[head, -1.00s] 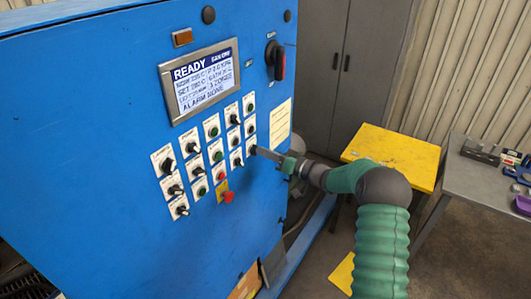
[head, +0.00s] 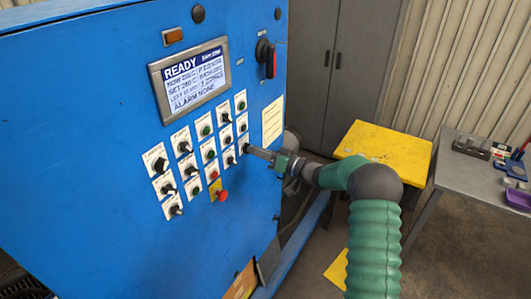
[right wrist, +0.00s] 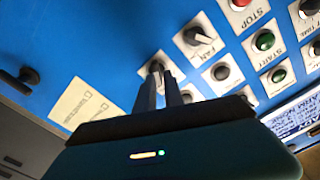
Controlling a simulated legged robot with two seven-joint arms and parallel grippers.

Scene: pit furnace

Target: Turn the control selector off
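The blue furnace panel (head: 90,130) carries rows of small selectors and buttons on white plates. My right gripper (head: 249,149) is at the lowest selector of the rightmost column, below the green button. In the right wrist view, its two dark fingers (right wrist: 160,84) are close together, with this black selector knob (right wrist: 155,66) at their tips. They look shut on its handle, though the contact is partly hidden. The label of this selector is hidden behind the fingers. The selector beside it reads FAN (right wrist: 198,38). My left gripper is not in view.
The display (head: 190,80) reads READY and ALARM NONE. A red mushroom button (head: 221,196) sticks out low on the panel. A large red and black rotary switch (head: 267,59) is at upper right. A yellow table (head: 368,143) and a grey table (head: 465,178) stand to the right.

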